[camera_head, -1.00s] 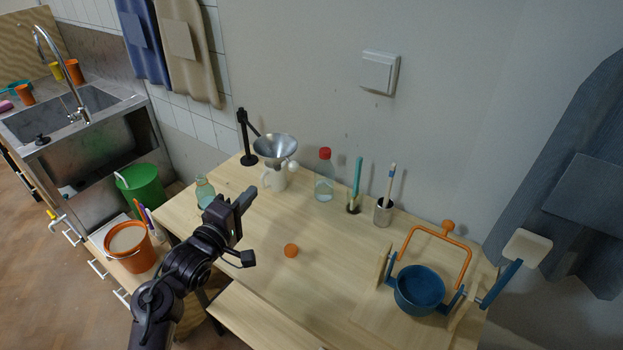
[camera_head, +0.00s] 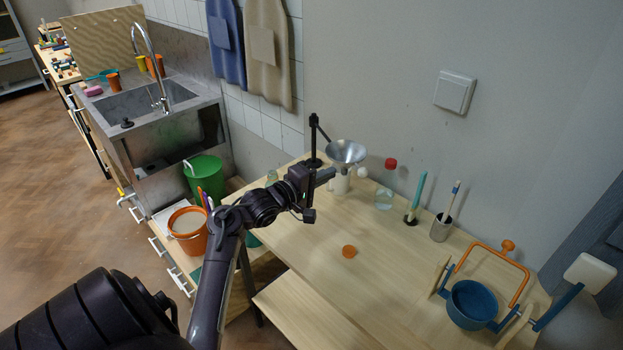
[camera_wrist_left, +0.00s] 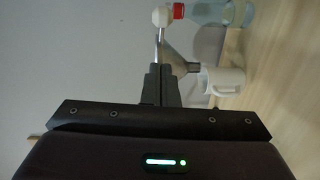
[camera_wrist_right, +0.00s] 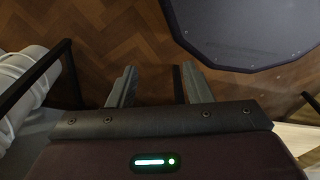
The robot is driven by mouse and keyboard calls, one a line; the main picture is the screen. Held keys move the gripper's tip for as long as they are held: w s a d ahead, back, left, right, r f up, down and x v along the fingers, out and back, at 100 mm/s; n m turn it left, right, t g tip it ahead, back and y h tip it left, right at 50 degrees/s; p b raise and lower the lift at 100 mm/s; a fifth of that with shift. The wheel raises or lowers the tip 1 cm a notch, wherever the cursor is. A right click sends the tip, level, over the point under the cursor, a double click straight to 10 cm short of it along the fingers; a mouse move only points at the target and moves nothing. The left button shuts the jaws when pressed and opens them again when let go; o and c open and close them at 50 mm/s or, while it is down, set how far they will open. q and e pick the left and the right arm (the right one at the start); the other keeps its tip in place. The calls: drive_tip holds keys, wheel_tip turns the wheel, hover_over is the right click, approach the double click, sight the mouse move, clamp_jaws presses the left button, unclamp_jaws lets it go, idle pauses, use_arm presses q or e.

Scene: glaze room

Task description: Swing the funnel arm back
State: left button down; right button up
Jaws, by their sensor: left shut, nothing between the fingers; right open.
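The metal funnel (camera_head: 346,152) hangs on an arm from a black stand (camera_head: 314,140) at the back of the table, above a white mug (camera_head: 341,184). A white knob (camera_head: 362,172) shows at the funnel's right. My left gripper (camera_head: 331,173) is shut and empty, just in front of the funnel and mug. In the left wrist view its closed fingers (camera_wrist_left: 160,76) partly cover the funnel (camera_wrist_left: 180,62), with the knob (camera_wrist_left: 161,16) beyond; contact cannot be told. My right gripper (camera_wrist_right: 160,86) is open and empty, away from the table, above the floor.
A red-capped bottle (camera_head: 384,199) and brush holders, one a metal cup (camera_head: 440,229), stand right of the mug. An orange cap-like piece (camera_head: 349,251) lies on the table. A blue pot (camera_head: 471,304) with an orange handle is at the right. The table's middle is mostly clear.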

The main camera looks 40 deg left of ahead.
sight(366, 173)
use_arm(q)
drive_tip(key=w+d+p, duration=0.1)
drive_tip(key=w+d, duration=0.2)
drive_tip(key=shift+w+f, duration=0.15)
drive_tip(key=w+d, duration=0.1)
drive_tip(key=w, duration=0.1)
drive_tip(key=w+d, duration=0.1)
drive_tip(key=w, duration=0.1)
drive_tip(key=w+d, duration=0.2)
drive_tip(key=shift+w+f, duration=0.1)
drive_tip(key=shift+w, duration=0.1)
drive_tip(key=shift+w+d, duration=0.1)
drive_tip(key=shift+w, duration=0.1)
drive_tip(key=shift+s+r, duration=0.1)
drive_tip(key=shift+r, duration=0.15)
use_arm(e)
drive_tip(key=shift+s+r, duration=0.9)
use_arm(q)
drive_tip(key=shift+p, duration=0.3)
